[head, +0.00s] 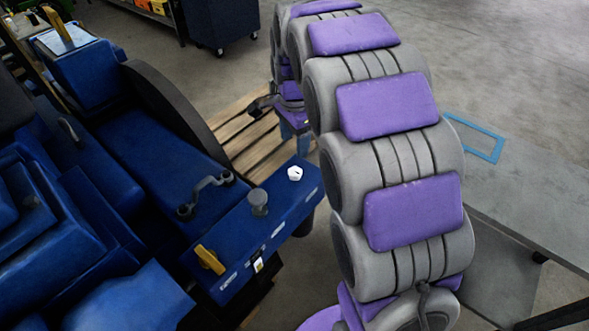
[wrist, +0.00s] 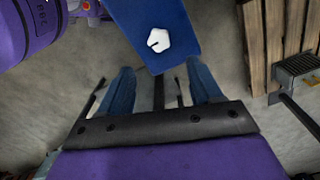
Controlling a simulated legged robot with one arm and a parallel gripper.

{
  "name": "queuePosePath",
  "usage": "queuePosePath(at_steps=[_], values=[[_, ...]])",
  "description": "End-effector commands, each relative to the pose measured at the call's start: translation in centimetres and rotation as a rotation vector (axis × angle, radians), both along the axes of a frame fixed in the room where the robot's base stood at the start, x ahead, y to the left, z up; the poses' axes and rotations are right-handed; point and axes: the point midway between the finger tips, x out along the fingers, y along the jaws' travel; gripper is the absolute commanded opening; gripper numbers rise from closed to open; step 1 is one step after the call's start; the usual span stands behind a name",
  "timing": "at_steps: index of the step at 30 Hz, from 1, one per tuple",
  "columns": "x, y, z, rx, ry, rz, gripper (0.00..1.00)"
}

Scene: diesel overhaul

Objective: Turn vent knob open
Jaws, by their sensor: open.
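A small white faceted knob with a dark pointer mark, which I take to be the vent knob (head: 295,173), sits on top of the blue engine ledge (head: 308,188), near its far right end. In the wrist view the knob (wrist: 159,41) shows ahead of my gripper, near the end of the blue ledge (wrist: 165,15). My gripper (wrist: 160,68) is open, with its two blue fingers spread apart and nothing between them. The knob lies beyond the fingertips, roughly centred between them, and is not touched. In the head view my arm arches over and its end is by the ledge's far side.
A grey round cap (head: 258,201) and a yellow lever (head: 210,260) stand on the same ledge. A curved grey handle (head: 205,192) is on the engine beside it. A wooden pallet (head: 240,125) lies behind. A grey table (head: 540,205) is at the right.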

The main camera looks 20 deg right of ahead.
Motion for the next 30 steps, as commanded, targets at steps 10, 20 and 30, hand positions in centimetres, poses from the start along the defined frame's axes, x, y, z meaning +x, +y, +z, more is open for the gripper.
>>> queuePosePath(at_steps=[10, 20, 30], values=[[-0.1, 0.0, -7.1, -0.001, 0.003, 0.000, 0.64], [-0.1, 0.0, -10.4, -0.001, 0.000, 0.001, 0.64], [-0.1, 0.0, -10.6, -0.001, 0.000, 0.001, 0.63]])
